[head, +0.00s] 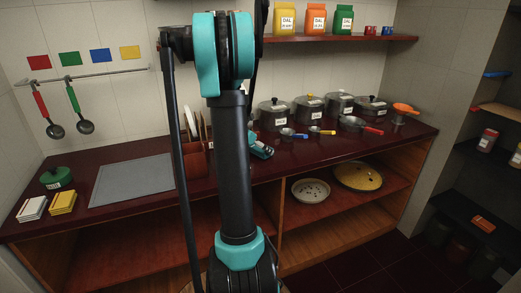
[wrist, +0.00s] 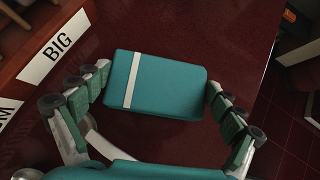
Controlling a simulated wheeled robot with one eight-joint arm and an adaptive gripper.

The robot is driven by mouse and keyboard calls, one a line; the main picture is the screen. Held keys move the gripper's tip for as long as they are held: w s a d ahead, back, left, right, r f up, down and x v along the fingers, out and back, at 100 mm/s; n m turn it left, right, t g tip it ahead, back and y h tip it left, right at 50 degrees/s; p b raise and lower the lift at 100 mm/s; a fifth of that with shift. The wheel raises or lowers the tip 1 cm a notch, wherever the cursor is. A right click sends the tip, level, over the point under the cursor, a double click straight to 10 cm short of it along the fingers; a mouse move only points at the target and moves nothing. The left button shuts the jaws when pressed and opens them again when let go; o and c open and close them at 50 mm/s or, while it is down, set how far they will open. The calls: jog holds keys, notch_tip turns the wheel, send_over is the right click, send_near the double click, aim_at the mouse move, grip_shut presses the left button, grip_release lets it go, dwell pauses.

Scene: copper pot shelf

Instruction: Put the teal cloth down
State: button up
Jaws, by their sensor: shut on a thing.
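The teal cloth (wrist: 165,88) is a folded block with a white stripe near its left end. It sits between the two fingers of my gripper (wrist: 158,80) in the wrist view, with a fingertip at its left and right ends, and my gripper is shut on it. Dark red counter surface shows beyond it; I cannot tell whether the cloth touches it. In the head view my gripper (head: 258,143) is low over the counter, right of the wooden rack, partly hidden by my arm.
A wooden rack (head: 190,165) and a grey mat (head: 132,180) lie left of my arm. White (head: 33,208) and yellow (head: 63,202) cloths sit at the far left by a green-lidded pot (head: 56,179). Small pans (head: 293,134) and several lidded pots (head: 309,110) stand to the right.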

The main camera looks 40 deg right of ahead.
jog(key=shift+f, duration=0.4)
jog(key=o, duration=0.9)
jog(key=shift+f, duration=0.1)
